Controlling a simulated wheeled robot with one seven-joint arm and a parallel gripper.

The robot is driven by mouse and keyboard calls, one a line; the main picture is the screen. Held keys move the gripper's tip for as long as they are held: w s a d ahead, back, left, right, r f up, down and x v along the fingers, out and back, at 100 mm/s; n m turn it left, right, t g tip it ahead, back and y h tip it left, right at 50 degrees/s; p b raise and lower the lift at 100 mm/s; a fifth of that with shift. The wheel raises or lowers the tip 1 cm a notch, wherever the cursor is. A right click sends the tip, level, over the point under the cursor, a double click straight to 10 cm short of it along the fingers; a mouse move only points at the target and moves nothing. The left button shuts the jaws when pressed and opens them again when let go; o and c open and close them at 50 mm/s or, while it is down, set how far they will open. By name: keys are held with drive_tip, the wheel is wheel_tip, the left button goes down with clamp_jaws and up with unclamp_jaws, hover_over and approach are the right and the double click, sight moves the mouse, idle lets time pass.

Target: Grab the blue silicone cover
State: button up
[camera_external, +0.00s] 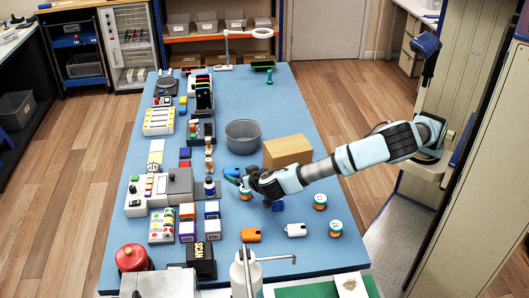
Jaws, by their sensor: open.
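A small blue item (278,205), which looks like the blue silicone cover, lies on the blue table just below my arm's wrist. It is partly hidden by the wrist, and its full shape cannot be made out. My gripper (236,179) is open, to the left of the blue item and apart from it. I see nothing clearly held between the fingers.
An orange cover (251,235) and a white cover (296,230) lie nearer the front. A cardboard box (288,151) and grey bin (243,136) stand behind my gripper. A white pump bottle (245,274) stands in front.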

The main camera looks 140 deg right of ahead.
sight(233, 171)
drive_tip(key=x, duration=0.3)
drive_tip(key=shift+s+d+f+p, duration=0.15)
drive_tip(key=shift+s+d+p, duration=0.05)
drive_tip(key=shift+d+p, duration=0.2)
drive_tip(key=shift+f+p+x, duration=0.15)
drive_tip(key=shift+p+x, duration=0.35)
drive_tip(key=shift+x, duration=0.8)
drive_tip(key=shift+f+p+x, duration=0.15)
drive_tip(key=shift+p+x, duration=0.35)
drive_tip(key=shift+x, duration=0.85)
drive_tip(key=shift+a, duration=0.2)
drive_tip(key=shift+c, duration=0.4)
drive_tip(key=c, duration=1)
